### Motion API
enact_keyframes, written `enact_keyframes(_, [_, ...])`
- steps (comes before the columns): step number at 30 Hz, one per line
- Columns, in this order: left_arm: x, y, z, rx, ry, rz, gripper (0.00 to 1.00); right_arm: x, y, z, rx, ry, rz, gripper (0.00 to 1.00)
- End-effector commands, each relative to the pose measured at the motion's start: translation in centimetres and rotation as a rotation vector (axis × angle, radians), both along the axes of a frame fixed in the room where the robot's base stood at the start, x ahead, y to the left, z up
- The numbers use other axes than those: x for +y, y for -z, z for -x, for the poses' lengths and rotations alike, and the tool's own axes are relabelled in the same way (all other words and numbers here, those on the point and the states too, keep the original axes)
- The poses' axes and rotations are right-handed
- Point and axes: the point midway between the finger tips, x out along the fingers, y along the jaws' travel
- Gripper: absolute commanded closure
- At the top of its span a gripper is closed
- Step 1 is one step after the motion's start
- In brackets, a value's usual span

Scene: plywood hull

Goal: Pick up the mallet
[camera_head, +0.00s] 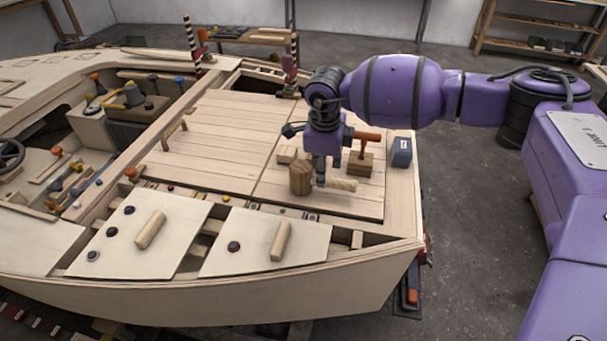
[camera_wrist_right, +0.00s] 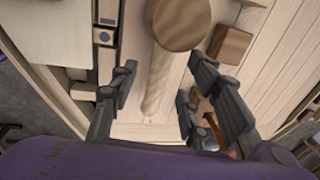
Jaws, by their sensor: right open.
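The mallet lies on the plywood deck. Its dark wooden head (camera_head: 301,179) is at the left end, and its pale handle (camera_head: 341,184) points right. In the right wrist view the round head (camera_wrist_right: 187,22) is at the top, and the handle (camera_wrist_right: 157,85) runs down from it. My right gripper (camera_head: 320,172) is over the mallet, just above the handle. In the wrist view the right gripper (camera_wrist_right: 161,78) is open, with fingers on either side of the handle and visible gaps. My left gripper is not in view.
A wooden block with a red-handled tool (camera_head: 368,137) stands close behind the handle. A blue box (camera_head: 402,152) is right of it, near the deck edge. The deck's left half (camera_head: 210,145) is mostly clear.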

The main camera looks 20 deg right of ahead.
Motion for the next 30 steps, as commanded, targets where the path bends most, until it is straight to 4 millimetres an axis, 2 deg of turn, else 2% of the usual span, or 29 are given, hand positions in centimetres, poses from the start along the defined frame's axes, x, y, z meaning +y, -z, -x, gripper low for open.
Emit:
enact_keyframes(4, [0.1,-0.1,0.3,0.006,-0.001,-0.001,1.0,-0.5,1.7,-0.1,0.001,0.002,0.001,0.56])
enact_keyframes(12, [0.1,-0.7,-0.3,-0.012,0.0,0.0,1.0,-1.1,5.3,-0.5,0.0,0.001,0.0,0.56])
enact_keyframes(21, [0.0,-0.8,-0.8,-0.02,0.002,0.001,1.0,-1.1,5.7,-0.5,0.0,0.0,0.0,0.58])
enact_keyframes(30, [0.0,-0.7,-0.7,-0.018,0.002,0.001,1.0,-1.1,5.7,-0.6,0.0,0.001,0.0,0.97])
